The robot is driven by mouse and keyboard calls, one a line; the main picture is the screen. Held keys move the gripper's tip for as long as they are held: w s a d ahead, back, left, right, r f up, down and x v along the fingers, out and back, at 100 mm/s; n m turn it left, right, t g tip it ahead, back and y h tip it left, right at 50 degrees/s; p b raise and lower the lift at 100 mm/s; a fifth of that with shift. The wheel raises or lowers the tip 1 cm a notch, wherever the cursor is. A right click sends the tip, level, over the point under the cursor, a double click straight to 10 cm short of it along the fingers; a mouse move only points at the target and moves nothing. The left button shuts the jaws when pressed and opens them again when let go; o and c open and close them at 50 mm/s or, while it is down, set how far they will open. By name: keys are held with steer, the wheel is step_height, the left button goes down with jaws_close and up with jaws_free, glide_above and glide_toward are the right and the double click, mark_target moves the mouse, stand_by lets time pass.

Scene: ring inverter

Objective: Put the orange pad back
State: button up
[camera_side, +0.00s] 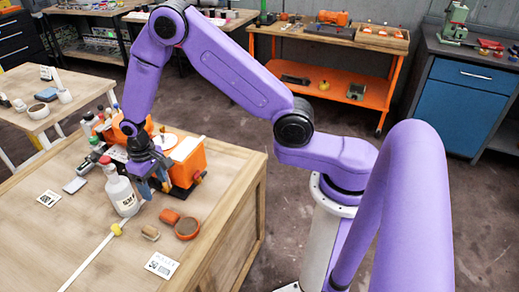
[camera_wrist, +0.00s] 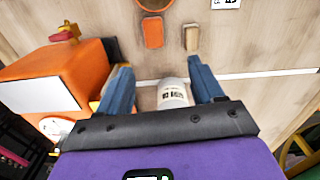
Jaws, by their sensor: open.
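The orange pad (camera_side: 169,216) lies flat on the wooden bench, between a tan block (camera_side: 150,232) and a round reddish-brown dish (camera_side: 187,228). In the wrist view the orange pad (camera_wrist: 152,32) is at the top, beyond my fingertips, with the tan block (camera_wrist: 191,38) to its right and the dish rim (camera_wrist: 155,6) above it. My gripper (camera_side: 153,190) is open and points down above the bench, apart from the pad. In the wrist view my gripper (camera_wrist: 160,75) has its two blue fingers wide apart, with nothing held.
An orange machine (camera_side: 187,165) stands just right. A white strip (camera_side: 92,256) crosses the bench, and a printed card (camera_side: 161,265) lies in front.

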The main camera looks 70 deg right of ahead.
steer(key=s+a+r+n, duration=0.2)
steer(key=s+r+n, duration=0.4)
steer(key=s+r, duration=0.75)
steer(key=s+d+r+n, duration=0.2)
steer(key=s+d, duration=0.1)
steer(key=s, duration=0.6)
steer(key=s+d+r+n, duration=0.3)
steer(key=s+d, duration=0.1)
steer(key=s, duration=0.5)
steer(key=shift+s+d+r+n, duration=0.15)
steer(key=shift+s+d+n, duration=0.15)
steer(key=shift+s, duration=0.1)
